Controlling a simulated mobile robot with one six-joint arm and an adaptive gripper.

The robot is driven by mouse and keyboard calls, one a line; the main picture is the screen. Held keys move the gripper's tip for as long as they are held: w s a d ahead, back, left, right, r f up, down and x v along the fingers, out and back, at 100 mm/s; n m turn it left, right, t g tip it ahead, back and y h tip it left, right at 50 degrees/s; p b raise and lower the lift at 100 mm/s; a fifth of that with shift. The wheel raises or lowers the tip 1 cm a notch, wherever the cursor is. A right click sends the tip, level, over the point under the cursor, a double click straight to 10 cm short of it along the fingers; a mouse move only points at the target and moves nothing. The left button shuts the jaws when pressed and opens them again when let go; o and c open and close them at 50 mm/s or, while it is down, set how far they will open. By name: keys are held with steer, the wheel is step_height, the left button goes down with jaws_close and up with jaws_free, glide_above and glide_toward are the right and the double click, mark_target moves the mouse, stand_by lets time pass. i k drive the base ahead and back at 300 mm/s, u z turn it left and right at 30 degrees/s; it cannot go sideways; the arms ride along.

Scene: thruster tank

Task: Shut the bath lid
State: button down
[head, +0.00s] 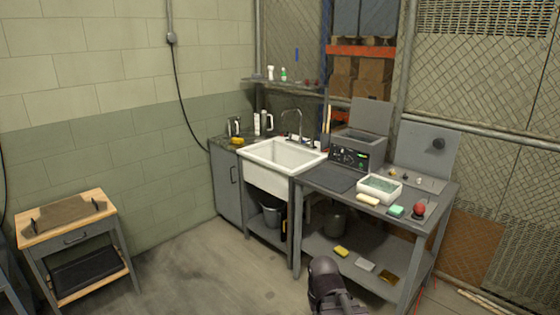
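The bath (348,157) is a grey box with a dark control panel on its front, standing on the grey bench beside the sink. Its lid (370,113) is a flat grey panel that stands upright at the back of the bath. The lid is open, and the bath's top opening shows in front of it. A dark rounded part of my arm shows at the bottom of the head view, in front of the bench and well apart from the lid. My gripper's fingers are not seen.
A white sink (283,158) with a tap stands left. A wooden-topped cart (87,205) stands far left. The middle floor is clear.

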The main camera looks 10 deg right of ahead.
mark_target(371, 114)
steer(key=z, duration=0.15)
steer(key=i, duration=2.05)
steer(key=z, duration=0.3)
steer(key=i, duration=1.15)
steer(key=z, duration=0.1)
